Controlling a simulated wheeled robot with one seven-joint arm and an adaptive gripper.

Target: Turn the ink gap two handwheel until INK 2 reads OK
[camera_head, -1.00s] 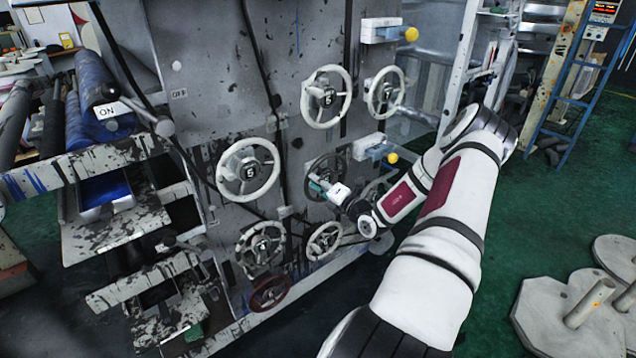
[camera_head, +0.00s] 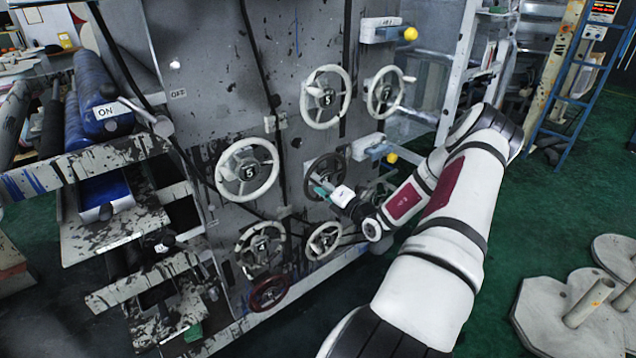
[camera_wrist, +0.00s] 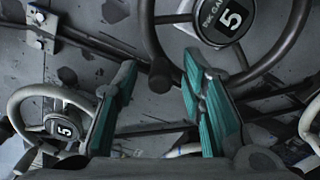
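The ink gap two handwheel is most likely the dark grey wheel (camera_head: 323,174) in the middle of the machine panel. In the wrist view a dark wheel (camera_wrist: 222,20) shows a "5" on its hub and partly legible lettering, cut off by the top edge. My gripper (camera_wrist: 160,62) is open, its teal fingers spread apart below the wheel. The wheel's dark knob (camera_wrist: 160,76) appears between the fingertips; contact cannot be told. In the head view my gripper (camera_head: 320,189) is at the wheel's lower rim. A red-lit display (camera_head: 603,9) is too small to read.
Pale handwheels surround it: one to the left (camera_head: 247,170), one above (camera_head: 326,97) and one below (camera_head: 324,240). A yellow-knobbed block (camera_head: 368,147) sits close above my arm. A dark cable crosses the panel. Green floor is free at right, near grey stands (camera_head: 570,315).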

